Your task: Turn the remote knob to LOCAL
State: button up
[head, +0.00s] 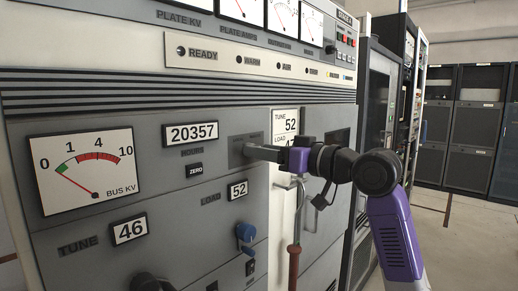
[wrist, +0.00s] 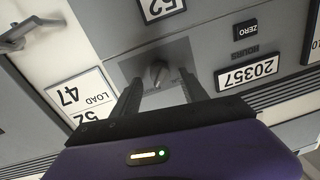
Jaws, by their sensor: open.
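The remote knob (wrist: 159,73) is a small grey pointer knob on a grey plate (wrist: 128,68) in the wrist view, which shows the panel upside down. The same plate (head: 236,146) shows in the head view right of the hours counter; the knob itself is hidden there by my fingers. The plate's lettering is too small to read. My gripper (wrist: 160,80) is open, with one dark finger on each side of the knob in the picture. I cannot tell whether they touch it. In the head view my gripper (head: 252,151) reaches the panel from the right.
The hours counter (head: 191,133) and ZERO button (head: 195,170) lie left of the plate. The TUNE/LOAD card (head: 285,127) is to its right. A blue knob (head: 245,235) and a door handle (head: 296,225) stick out below. Open floor (head: 458,235) lies at right.

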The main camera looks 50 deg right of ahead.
jog(key=shift+w+a, duration=0.1)
jog(key=shift+w, duration=0.7)
grip_shut()
jog(key=shift+f+n+b, duration=0.1)
jog(key=shift+n+b, duration=0.2)
jog(key=shift+n, duration=0.1)
jog(key=shift+a+n+g+h+b, duration=0.15)
jog(key=shift+n+b, duration=1.3)
jog(key=shift+n, duration=1.25)
jog(key=shift+n+g+h+b, duration=0.1)
jog(key=shift+n+h+b, duration=0.1)
jog(key=shift+n+b, duration=1.85)
jog(key=shift+a+n+g+h+b, duration=0.15)
jog(key=shift+n+b, duration=0.65)
jog(key=shift+n, duration=2.85)
